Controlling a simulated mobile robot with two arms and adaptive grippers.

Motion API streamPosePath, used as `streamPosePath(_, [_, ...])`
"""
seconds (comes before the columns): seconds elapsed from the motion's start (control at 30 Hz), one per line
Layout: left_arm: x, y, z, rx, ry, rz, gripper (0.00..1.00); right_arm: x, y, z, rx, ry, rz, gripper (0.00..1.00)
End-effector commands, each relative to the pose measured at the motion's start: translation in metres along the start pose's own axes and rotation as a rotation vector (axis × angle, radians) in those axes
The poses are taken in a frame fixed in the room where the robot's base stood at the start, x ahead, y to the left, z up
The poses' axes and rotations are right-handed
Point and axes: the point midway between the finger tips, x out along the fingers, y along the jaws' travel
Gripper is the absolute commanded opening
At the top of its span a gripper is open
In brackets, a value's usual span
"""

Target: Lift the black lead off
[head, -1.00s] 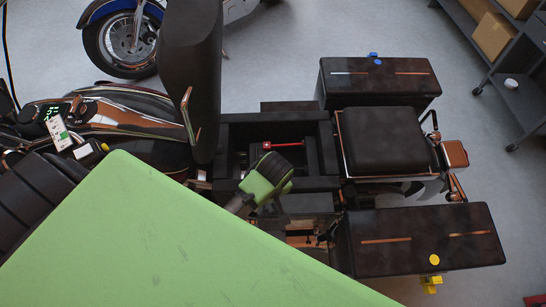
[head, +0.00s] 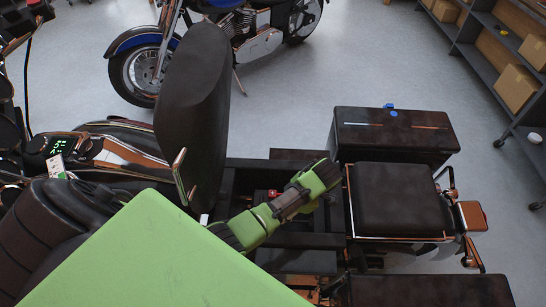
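The motorcycle's dark seat (head: 195,115) stands tipped up, and the bay behind it is open. A small red part (head: 272,194) shows inside the bay, partly behind my arm. I cannot make out the black lead; my green arm covers much of the bay. This arm comes in from the lower left, and its wrist (head: 318,180) is over the bay's right part. It seems to be my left arm. My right gripper is not in view.
The rear seat (head: 395,198) lies right of the bay, between the far pannier (head: 395,135) and the near pannier (head: 425,291). A blue motorcycle (head: 215,40) stands behind. Shelves with boxes (head: 515,85) are at the upper right. A large green panel covers the lower left.

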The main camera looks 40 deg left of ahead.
Motion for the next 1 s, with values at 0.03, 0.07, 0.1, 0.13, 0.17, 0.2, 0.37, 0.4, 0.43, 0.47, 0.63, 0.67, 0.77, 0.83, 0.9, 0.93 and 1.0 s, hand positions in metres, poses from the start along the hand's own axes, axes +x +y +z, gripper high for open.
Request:
streamPosePath(0.03, [0.013, 0.000, -0.003, -0.001, 0.006, -0.002, 0.38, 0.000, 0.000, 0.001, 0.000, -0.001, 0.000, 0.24])
streamPosePath(0.07, [0.020, 0.000, -0.002, 0.000, 0.005, -0.002, 0.38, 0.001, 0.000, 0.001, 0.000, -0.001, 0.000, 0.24])
streamPosePath(0.1, [0.028, 0.000, -0.001, 0.001, 0.005, -0.001, 0.38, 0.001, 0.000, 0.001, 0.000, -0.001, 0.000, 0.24])
streamPosePath(0.13, [0.035, -0.001, -0.002, 0.002, 0.006, -0.002, 0.38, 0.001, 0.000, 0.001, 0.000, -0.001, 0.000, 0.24])
streamPosePath(0.17, [0.041, -0.001, -0.002, 0.001, 0.005, -0.001, 0.38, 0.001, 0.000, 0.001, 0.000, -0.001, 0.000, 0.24])
streamPosePath(0.2, [0.049, 0.000, -0.001, 0.001, 0.004, -0.001, 0.38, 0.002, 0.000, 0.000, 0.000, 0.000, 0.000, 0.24])
streamPosePath(0.37, [0.075, 0.000, 0.000, 0.002, 0.002, -0.001, 0.38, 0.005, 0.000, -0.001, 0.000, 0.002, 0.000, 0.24])
streamPosePath(0.4, [0.079, 0.000, 0.000, 0.002, 0.000, 0.000, 0.38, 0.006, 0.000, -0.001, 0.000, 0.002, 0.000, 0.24])
streamPosePath(0.43, [0.082, 0.000, 0.000, 0.002, 0.000, 0.000, 0.38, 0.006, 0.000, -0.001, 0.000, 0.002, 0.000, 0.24])
streamPosePath(0.47, [0.085, 0.000, 0.000, 0.002, 0.001, -0.001, 0.38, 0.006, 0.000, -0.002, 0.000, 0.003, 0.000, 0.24])
streamPosePath(0.63, [0.092, 0.000, -0.001, 0.001, 0.000, 0.000, 0.38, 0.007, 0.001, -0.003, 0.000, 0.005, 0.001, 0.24])
streamPosePath(0.67, [0.092, 0.000, -0.001, 0.001, 0.000, 0.000, 0.38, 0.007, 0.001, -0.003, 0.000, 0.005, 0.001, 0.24])
streamPosePath(0.77, [0.092, 0.000, 0.000, 0.001, -0.001, 0.000, 0.38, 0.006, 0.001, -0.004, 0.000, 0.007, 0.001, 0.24])
streamPosePath(0.83, [0.092, 0.000, 0.000, 0.001, -0.001, 0.000, 0.38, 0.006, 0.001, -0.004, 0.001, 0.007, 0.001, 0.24])
streamPosePath(0.9, [0.092, 0.000, 0.000, 0.001, -0.001, 0.000, 0.30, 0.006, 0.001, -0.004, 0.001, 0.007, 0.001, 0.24])
streamPosePath(0.93, [0.092, 0.000, 0.000, 0.001, -0.001, 0.000, 0.22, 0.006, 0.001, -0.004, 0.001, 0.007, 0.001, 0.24])
streamPosePath(1.0, [0.092, 0.000, 0.000, 0.001, -0.001, 0.000, 0.04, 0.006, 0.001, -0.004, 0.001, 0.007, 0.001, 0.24])
